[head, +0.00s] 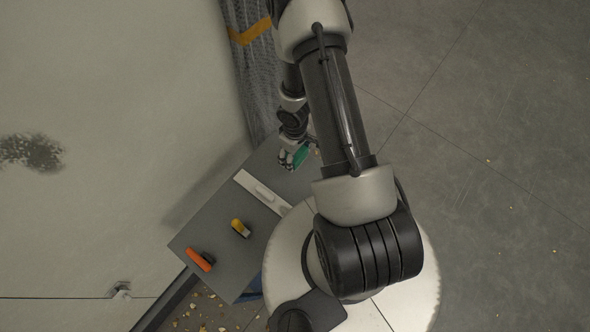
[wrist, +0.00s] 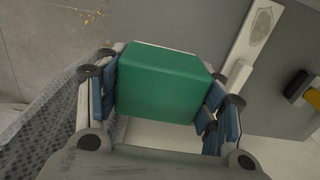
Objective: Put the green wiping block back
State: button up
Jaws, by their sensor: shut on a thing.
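The green wiping block (wrist: 165,82) is between the blue-padded fingers of my gripper (wrist: 162,105), which is shut on it. In the head view the green block (head: 299,155) shows small beside my gripper (head: 291,157), at the far end of the grey table (head: 222,207). In the wrist view a pale surface shows below the block. I cannot tell whether the block touches the tabletop.
A white holder (head: 262,192) lies across the table. A yellow-and-black tool (head: 240,228) and an orange-and-black tool (head: 199,260) lie nearer the front. A white wall with a dark smudge (head: 30,151) is at left. Crumbs (head: 205,312) lie on the floor.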

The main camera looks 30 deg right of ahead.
jog(key=shift+f+b, duration=3.3)
jog(key=shift+f, duration=0.5)
jog(key=shift+f, duration=0.2)
jog(key=o, duration=1)
jog(key=shift+r, duration=0.2)
